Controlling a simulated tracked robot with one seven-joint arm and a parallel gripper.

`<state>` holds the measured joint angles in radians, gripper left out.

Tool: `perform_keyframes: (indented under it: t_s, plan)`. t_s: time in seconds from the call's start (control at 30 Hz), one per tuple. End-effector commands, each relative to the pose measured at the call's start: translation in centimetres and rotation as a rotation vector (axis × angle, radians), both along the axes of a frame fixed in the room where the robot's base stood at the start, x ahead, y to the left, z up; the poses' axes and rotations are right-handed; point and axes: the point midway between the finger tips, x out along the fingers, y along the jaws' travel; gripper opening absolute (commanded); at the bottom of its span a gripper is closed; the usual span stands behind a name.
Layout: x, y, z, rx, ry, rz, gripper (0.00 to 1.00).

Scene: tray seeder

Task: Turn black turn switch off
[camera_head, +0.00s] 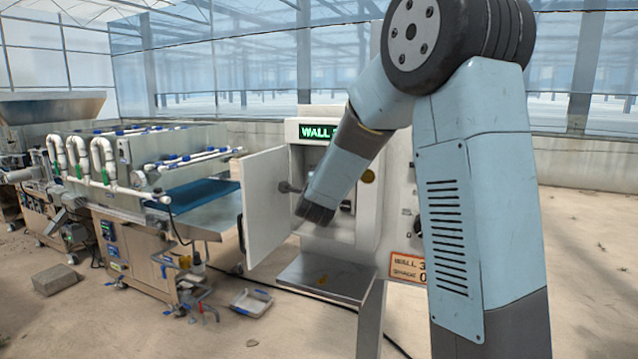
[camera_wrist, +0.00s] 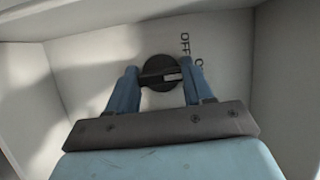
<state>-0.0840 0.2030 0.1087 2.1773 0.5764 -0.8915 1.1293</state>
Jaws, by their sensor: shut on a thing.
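The black turn switch (camera_wrist: 158,66) shows in the wrist view as a round knob on a pale panel, with a small light mark on its handle. The word OFF (camera_wrist: 185,43) is printed beside it, and other lettering further right is partly hidden by a finger. My gripper (camera_wrist: 160,78) is shut on the knob, with one blue finger on each side. In the head view my arm reaches into the open wall cabinet (camera_head: 308,130). There my gripper's fingertips and the switch are hidden.
The cabinet's white door (camera_head: 266,205) stands open to the left. A grey metal shelf (camera_head: 325,275) juts out below the opening. The side walls of the recess are close around my gripper.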

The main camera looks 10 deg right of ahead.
Motion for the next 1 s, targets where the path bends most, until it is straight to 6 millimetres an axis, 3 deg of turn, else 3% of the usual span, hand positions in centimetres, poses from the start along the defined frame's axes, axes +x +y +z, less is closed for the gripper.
perform_keyframes:
  t_s: [1.0]
  plan:
    - [-0.01,0.13,-0.21,-0.619,0.473,0.003,0.21]
